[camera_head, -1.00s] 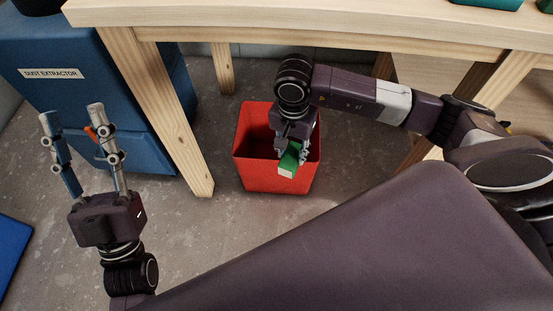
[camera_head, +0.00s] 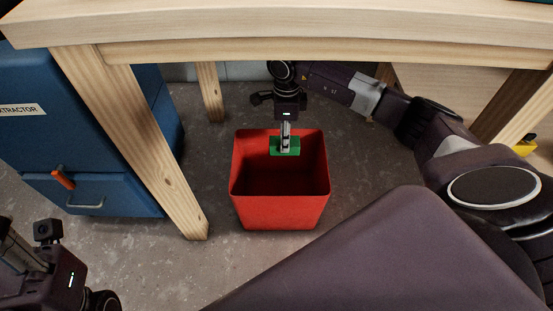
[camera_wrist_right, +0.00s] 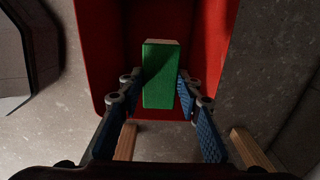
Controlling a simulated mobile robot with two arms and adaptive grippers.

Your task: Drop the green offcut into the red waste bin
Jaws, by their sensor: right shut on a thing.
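The green offcut (camera_head: 292,147) is a small green block with one pale end. My right gripper (camera_head: 285,138) is shut on it and holds it at the far side of the red waste bin's mouth. In the right wrist view the offcut (camera_wrist_right: 159,80) sits between the fingertips of my right gripper (camera_wrist_right: 160,88), with the bin (camera_wrist_right: 206,45) behind it. The red waste bin (camera_head: 281,212) stands open on the floor below the bench; its inside is dark. My left gripper is only partly in the head view at the lower left, its fingertips cut off or unclear.
The wooden bench (camera_head: 300,52) spans the top, with a leg (camera_head: 155,150) just left of the bin. A blue dust extractor (camera_head: 60,140) stands further left. Grey floor (camera_head: 225,245) is clear around the bin.

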